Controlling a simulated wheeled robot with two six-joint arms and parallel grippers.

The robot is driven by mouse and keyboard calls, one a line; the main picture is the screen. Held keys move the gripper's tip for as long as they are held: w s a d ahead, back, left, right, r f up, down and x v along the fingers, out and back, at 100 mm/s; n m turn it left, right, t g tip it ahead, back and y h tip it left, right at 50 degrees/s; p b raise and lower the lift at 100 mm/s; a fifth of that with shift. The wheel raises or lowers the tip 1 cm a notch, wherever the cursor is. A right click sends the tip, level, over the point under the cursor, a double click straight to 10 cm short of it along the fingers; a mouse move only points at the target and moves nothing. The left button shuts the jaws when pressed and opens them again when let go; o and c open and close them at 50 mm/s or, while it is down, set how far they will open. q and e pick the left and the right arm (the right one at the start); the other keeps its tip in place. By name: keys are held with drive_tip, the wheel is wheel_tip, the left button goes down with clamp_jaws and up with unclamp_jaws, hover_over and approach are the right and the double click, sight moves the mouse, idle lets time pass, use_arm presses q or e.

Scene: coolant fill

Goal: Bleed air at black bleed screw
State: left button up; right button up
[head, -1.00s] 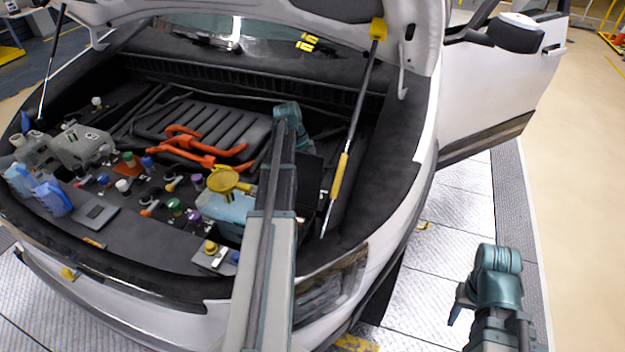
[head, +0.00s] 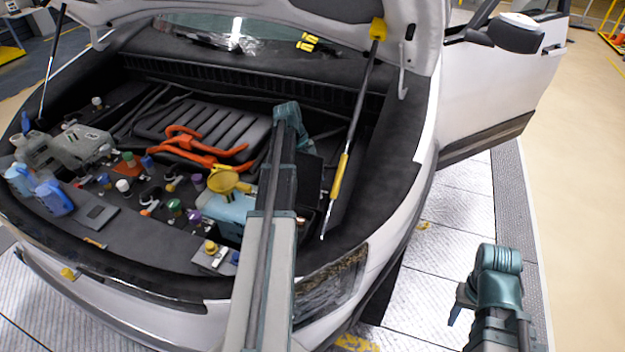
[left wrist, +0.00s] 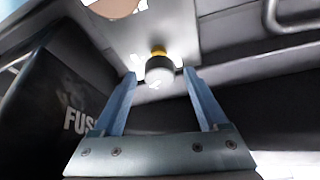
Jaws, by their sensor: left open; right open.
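In the left wrist view, my left gripper (left wrist: 160,88) is open, with its two blue-grey fingers apart. A small dark grey rounded knob with a yellow band (left wrist: 159,67) shows between and just beyond the fingertips, apart from them. It sits against a pale plate; I cannot tell whether it is the black bleed screw. In the head view, my left arm reaches into the engine bay and its gripper is hidden. I cannot single out the bleed screw there. My right gripper (head: 458,308) is open and empty, low at the right, outside the car.
A black box marked FUSE (left wrist: 75,100) stands close left of my left gripper. The engine bay holds orange hoses (head: 195,150), a yellow funnel (head: 226,180), several coloured caps, and blue jugs (head: 55,198) at left. A hood strut (head: 345,150) rises right of my left arm.

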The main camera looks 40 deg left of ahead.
use_arm(q)
drive_tip(key=p+v, duration=1.2)
drive_tip(key=v, duration=0.1)
drive_tip(key=shift+a+r, duration=0.2)
drive_tip(key=shift+r, duration=0.15)
drive_tip(key=b+x, duration=1.2)
drive_tip(key=x, duration=0.2)
drive_tip(key=shift+a+b, duration=0.1)
drive_tip(key=shift+b, duration=0.2)
drive_tip(key=shift+c, duration=0.2)
